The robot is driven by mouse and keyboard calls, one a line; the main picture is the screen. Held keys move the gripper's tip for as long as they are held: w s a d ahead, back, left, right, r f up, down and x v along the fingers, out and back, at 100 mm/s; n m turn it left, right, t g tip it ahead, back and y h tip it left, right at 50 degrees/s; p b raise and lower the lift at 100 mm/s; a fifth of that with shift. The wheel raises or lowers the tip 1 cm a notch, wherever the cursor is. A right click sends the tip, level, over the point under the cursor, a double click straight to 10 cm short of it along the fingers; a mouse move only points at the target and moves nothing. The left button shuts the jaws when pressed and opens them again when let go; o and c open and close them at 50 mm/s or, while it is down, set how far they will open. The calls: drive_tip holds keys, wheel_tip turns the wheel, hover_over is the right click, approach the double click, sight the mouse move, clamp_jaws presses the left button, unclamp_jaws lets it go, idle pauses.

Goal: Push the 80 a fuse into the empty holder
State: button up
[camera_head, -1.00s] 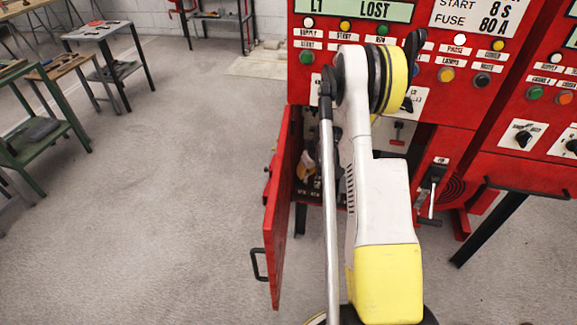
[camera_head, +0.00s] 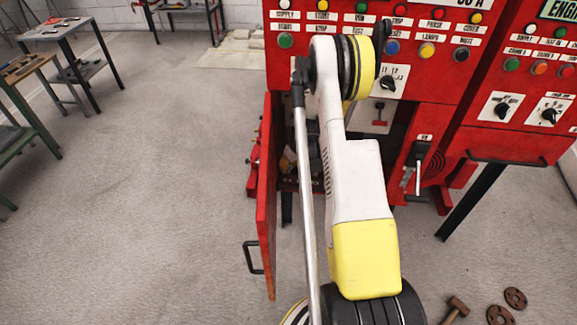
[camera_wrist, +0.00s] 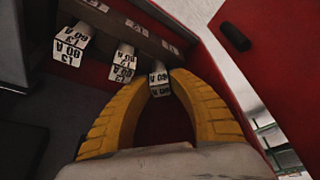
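In the wrist view, three pale block-shaped fuses marked 80 A stand in a slanting row. The left one (camera_wrist: 70,44) is marked L3, and the middle one (camera_wrist: 123,62) looks marked L2. The third 80 A fuse (camera_wrist: 159,78) is at the row's right end, between the yellow fingertips of my gripper (camera_wrist: 161,80). The tips appear to touch both its sides. Its seat behind is hidden, so how deep it sits cannot be told. In the head view my arm hides the gripper and most of the open cabinet (camera_head: 288,165).
The red cabinet door (camera_head: 266,200) stands open, left of my arm. The control panel (camera_head: 420,30) with knobs is above. A lever switch (camera_head: 420,160) is on the right. A hammer (camera_head: 455,308) and flanges (camera_head: 500,314) lie lower right.

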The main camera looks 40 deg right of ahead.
drive_tip(key=shift+r, duration=0.1)
drive_tip(key=p+v, duration=0.3)
drive_tip(key=v, duration=0.3)
drive_tip(key=shift+r, duration=0.35)
drive_tip(key=shift+s+r, duration=0.3)
drive_tip(key=shift+r, duration=0.1)
